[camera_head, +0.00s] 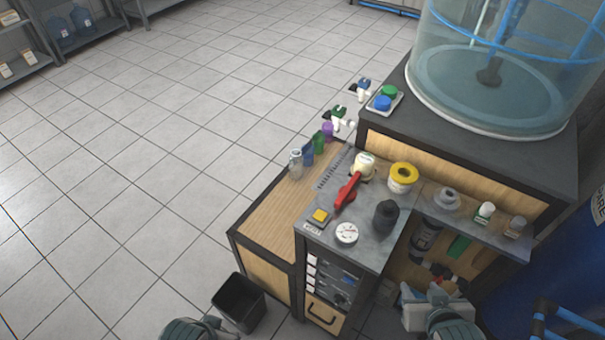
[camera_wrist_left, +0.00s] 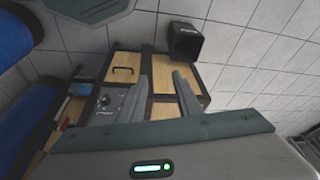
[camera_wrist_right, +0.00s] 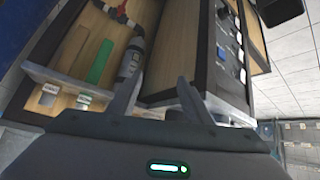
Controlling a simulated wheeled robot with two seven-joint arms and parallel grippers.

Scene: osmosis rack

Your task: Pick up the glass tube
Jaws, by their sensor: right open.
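A clear, glass-like tube-shaped vessel (camera_head: 296,164) stands upright on the wooden side top, at the near end of a row with a blue, a green and a purple vessel. A dark-ended clear cylinder (camera_head: 425,236) leans in the open bay under the counter; it also shows in the right wrist view (camera_wrist_right: 131,62). I cannot tell for sure which is the glass tube. My right gripper (camera_head: 422,291) is open and empty, in front of the bay and apart from the cylinder. My left gripper (camera_wrist_left: 160,78) has its fingers apart and empty, facing the cabinet from a distance.
The grey counter (camera_head: 357,226) holds a red-handled tool (camera_head: 347,190), a yellow-lidded jar (camera_head: 403,176), a dark bottle (camera_head: 385,215) and a gauge (camera_head: 346,233). A black bin (camera_head: 239,302) stands on the floor. A large clear tank (camera_head: 500,75) stands at the back right. The left floor is clear.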

